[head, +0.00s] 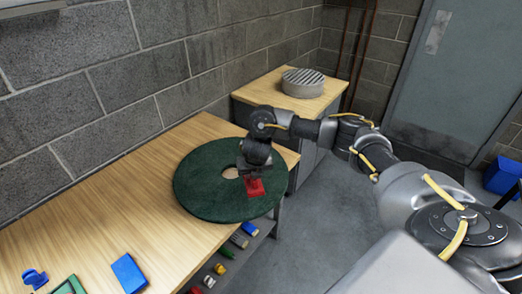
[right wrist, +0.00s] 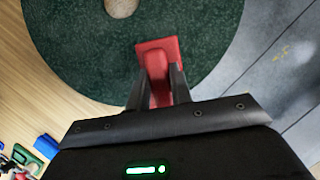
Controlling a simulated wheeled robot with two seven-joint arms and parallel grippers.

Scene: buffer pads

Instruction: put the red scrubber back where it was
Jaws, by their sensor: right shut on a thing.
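The red scrubber (head: 254,188) is at the right part of a round dark green pad (head: 200,190) with a hole in its middle. My right gripper (head: 250,170) comes down over the scrubber from above. In the right wrist view the red scrubber (right wrist: 157,62) sits between the two fingers of my right gripper (right wrist: 158,88), which is shut on its raised handle. Whether the scrubber touches the pad or hangs just above it, I cannot tell. My left gripper is not in view.
The pad lies on a wooden bench (head: 110,215) and reaches its right edge. A blue block (head: 129,272) and a green item (head: 68,286) lie at the front. Several small items sit on a shelf below the edge. A grey round pad (head: 303,82) lies on a farther cabinet.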

